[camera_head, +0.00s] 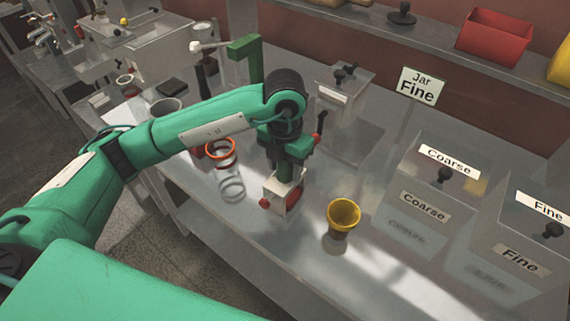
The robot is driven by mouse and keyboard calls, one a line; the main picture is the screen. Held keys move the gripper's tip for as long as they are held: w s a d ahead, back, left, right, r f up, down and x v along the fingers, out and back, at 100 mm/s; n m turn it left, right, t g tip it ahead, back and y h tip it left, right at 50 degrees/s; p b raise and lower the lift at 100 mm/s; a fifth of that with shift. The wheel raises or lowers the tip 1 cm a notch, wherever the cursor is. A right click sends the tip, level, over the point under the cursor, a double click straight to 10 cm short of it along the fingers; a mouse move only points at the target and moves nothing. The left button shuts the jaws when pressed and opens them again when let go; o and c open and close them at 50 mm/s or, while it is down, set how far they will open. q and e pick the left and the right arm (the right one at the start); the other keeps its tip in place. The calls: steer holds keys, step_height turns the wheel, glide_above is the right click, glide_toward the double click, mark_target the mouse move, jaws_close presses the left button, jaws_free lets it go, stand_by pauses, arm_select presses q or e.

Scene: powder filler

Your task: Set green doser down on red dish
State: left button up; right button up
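My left gripper (286,160) points down over the middle of the bench. A dark green piece, seemingly the green doser (287,172), is between its fingers, which look closed on it. Directly below is a small pale block with red parts (283,193) and a red knob on its left. I cannot tell whether this block is part of the doser or a separate thing on the bench. No clear red dish can be told apart; it may be hidden under the gripper. My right gripper is not in view.
A yellow cup (343,217) stands right of the gripper, and an orange-rimmed clear jar (221,153) stands left. Metal bins labelled Coarse (425,207) and Fine (521,261) stand at the right. A green upright bracket (244,50) and a Jar Fine sign (419,87) stand behind.

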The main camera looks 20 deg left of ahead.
arm_select(q)
steer(key=shift+o, duration=0.7)
steer(key=shift+r, duration=0.25)
step_height(320, 180, up, 12)
steer(key=shift+f+b, duration=0.25)
steer(key=shift+b, duration=0.6)
steer(key=shift+r, duration=0.9)
steer(key=shift+s+f, duration=0.1)
